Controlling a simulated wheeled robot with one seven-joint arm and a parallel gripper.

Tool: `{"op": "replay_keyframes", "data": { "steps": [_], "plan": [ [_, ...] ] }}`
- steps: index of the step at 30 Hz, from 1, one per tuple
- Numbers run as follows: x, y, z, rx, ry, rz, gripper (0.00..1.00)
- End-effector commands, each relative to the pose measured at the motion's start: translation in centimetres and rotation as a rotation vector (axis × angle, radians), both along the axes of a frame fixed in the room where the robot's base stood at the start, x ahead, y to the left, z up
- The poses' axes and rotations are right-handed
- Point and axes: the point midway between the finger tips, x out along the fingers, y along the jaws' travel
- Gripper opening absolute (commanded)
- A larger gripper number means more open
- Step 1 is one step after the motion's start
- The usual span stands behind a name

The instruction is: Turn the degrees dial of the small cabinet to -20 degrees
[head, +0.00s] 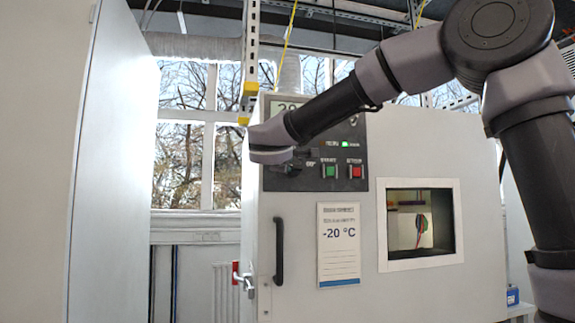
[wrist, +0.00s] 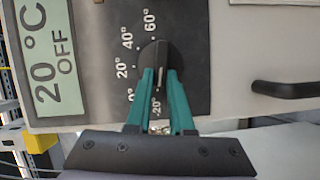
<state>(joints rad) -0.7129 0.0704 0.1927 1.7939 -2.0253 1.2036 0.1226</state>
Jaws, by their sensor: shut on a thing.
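The small cabinet (head: 440,150) stands in front of me with a dark control panel (head: 300,182) at its upper left. In the wrist view, the black degrees dial (wrist: 154,54) sits on the panel with white marks from -20° to 60° around it. My gripper (wrist: 160,76) is shut on the dial, with one green finger on each side of its grip. The fingers partly cover the dial and stand around the -20° mark. The pointer's exact setting is hard to tell. The display (wrist: 45,60) reads 20 °C OFF. In the head view, my arm hides the dial.
A green START button (head: 329,171) and a red STOP button (head: 355,172) sit right of the dial. A card (head: 339,245) reads -20 °C. The door has a black handle (head: 279,250) and a window (head: 420,222). A tall pale cabinet (head: 100,160) stands at the left.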

Motion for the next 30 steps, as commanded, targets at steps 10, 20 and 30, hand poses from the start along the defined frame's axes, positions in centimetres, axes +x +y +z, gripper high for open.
{"op": "replay_keyframes", "data": {
  "steps": [10, 20, 30],
  "plan": [
    [0.0, 0.0, -0.1, -0.001, 0.001, 0.0, 0.5],
    [-0.7, 0.1, 0.0, -0.001, 0.001, 0.002, 0.5],
    [-7.1, 0.9, 0.4, 0.0, 0.0, 0.004, 0.5]
  ]
}}
